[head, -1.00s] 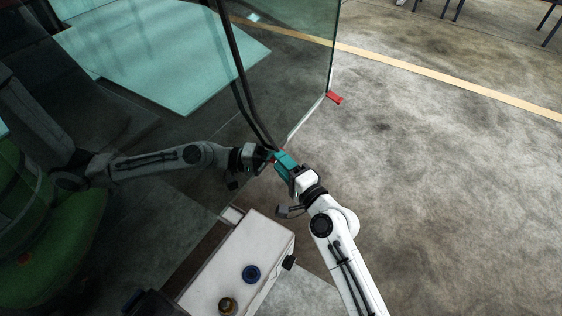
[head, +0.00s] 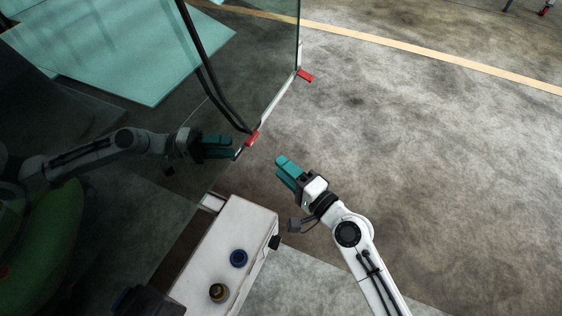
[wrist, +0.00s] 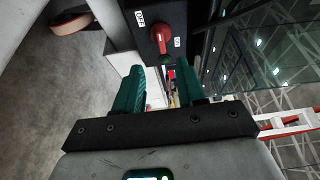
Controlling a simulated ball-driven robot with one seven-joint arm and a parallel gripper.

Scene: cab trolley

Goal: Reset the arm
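My gripper (head: 286,169) has teal fingers and is in the middle of the head view, just right of the glass panel (head: 262,60) and apart from it. In the wrist view the two fingers (wrist: 159,88) stand apart with an empty gap between them. Nothing is held. My white arm reaches up from the lower right of the head view. A mirrored image of the arm shows in the glass. A red piece (head: 252,139) sits at the glass's lower edge, left of the fingertips.
A red rotary knob (wrist: 160,38) on a black housing shows beyond the fingers in the wrist view. Another red piece (head: 305,76) is at the glass corner. Floor to the right is clear.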

